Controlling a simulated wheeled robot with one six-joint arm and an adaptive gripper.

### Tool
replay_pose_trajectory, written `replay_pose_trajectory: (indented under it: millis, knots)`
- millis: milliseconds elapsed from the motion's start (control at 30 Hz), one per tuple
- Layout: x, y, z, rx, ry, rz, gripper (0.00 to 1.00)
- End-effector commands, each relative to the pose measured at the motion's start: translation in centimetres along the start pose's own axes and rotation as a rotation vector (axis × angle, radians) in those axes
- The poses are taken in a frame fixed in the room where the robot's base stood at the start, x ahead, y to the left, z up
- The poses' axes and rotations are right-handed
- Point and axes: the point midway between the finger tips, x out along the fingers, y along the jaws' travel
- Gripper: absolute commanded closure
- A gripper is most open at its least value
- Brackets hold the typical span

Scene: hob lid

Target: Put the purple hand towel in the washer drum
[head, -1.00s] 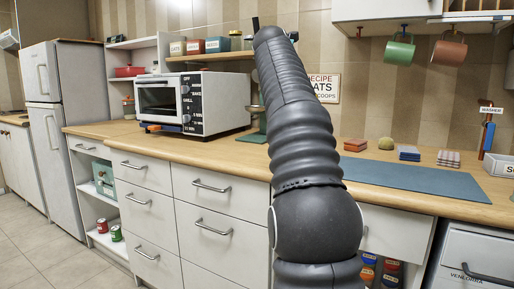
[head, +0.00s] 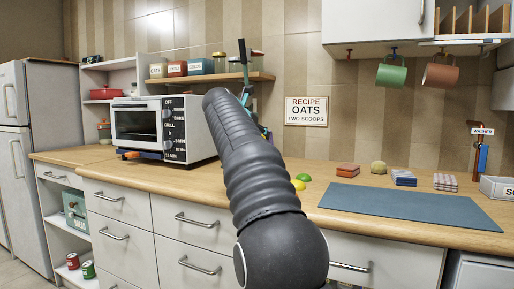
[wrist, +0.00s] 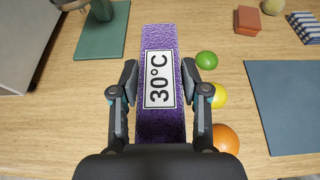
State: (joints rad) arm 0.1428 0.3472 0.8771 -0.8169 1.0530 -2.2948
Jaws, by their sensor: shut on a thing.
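The purple hand towel (wrist: 158,125) shows in the wrist view as a long strip with a white "30°C" label. My gripper (wrist: 160,76) has a finger on each long side of it and is shut on it, above the wooden counter. In the head view my arm hides most of the gripper and the towel. A "WASHER" sign (head: 483,131) is on the wall at the right. A white appliance front (head: 482,273) shows below the counter there, cut off by the frame. No drum is visible.
A lime (wrist: 206,60), a lemon (wrist: 219,96) and an orange (wrist: 226,138) lie right of the towel. A blue mat (head: 410,206) covers the right counter. A green stand base (wrist: 103,35) and the toaster oven (head: 163,129) are to the left. Mugs (head: 391,76) hang above.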

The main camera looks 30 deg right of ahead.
Motion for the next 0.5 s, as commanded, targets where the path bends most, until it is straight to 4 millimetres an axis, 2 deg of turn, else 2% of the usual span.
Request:
replay_pose_trajectory:
  millis: [167, 500]
  knots:
    - [0.3, -0.2, -0.6, 0.001, -0.001, -0.001, 1.0]
    - [1.5, -0.3, -3.4, 0.001, -0.001, -0.001, 1.0]
